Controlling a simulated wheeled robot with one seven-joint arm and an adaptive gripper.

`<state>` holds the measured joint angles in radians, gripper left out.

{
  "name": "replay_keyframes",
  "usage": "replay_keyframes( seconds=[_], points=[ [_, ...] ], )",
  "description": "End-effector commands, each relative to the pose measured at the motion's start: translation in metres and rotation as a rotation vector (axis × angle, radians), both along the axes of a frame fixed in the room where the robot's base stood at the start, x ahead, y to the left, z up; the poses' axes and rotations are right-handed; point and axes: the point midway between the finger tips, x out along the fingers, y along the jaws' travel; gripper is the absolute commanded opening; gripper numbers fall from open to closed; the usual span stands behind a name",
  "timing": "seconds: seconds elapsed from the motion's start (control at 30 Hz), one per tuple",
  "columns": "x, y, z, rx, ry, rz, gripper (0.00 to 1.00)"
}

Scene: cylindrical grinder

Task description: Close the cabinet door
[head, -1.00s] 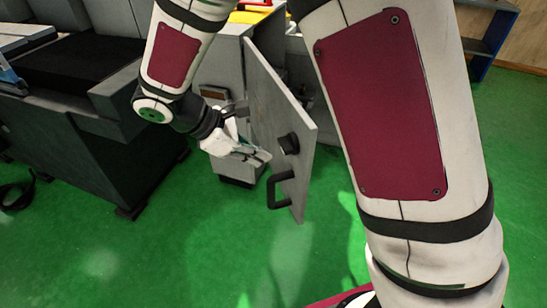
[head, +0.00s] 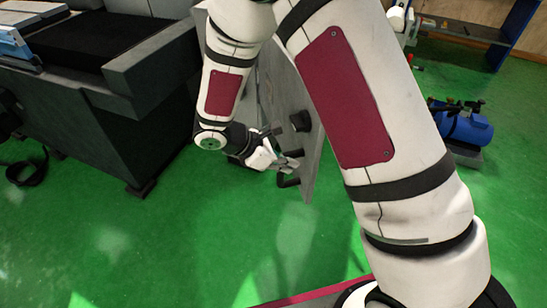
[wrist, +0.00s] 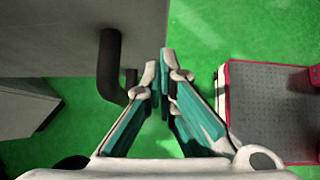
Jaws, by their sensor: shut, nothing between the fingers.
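The cabinet door (head: 309,147) is a grey panel standing open, its upper part hidden behind my arm. It has a black knob (head: 300,121) and, lower down, a black bar handle (head: 288,181). In the wrist view the door (wrist: 50,40) fills the upper left, with the handle (wrist: 109,62) along its edge. My gripper (head: 293,163) is at the door's lower part, close to the handle in the head view. In the wrist view my gripper (wrist: 160,68) is shut and empty, just right of the handle. Whether it touches the handle or door I cannot tell.
A dark grey machine (head: 130,110) stands at the left. A blue compressor-like unit (head: 463,128) sits on the floor at the right, near a blue-framed shelf (head: 510,40). The green floor (head: 190,240) in front of the door is clear.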

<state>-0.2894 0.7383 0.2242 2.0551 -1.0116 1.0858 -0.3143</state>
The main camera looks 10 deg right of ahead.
Motion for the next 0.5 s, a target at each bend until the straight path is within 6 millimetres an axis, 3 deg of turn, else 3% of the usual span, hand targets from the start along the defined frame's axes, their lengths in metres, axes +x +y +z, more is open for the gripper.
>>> replay_keyframes(
  seconds=[0.2, 0.5],
  points=[
    [0.001, -0.027, 0.002, 0.0, -0.002, -0.004, 0.0],
    [0.002, -0.033, 0.002, 0.0, -0.002, -0.001, 0.0]
  ],
)
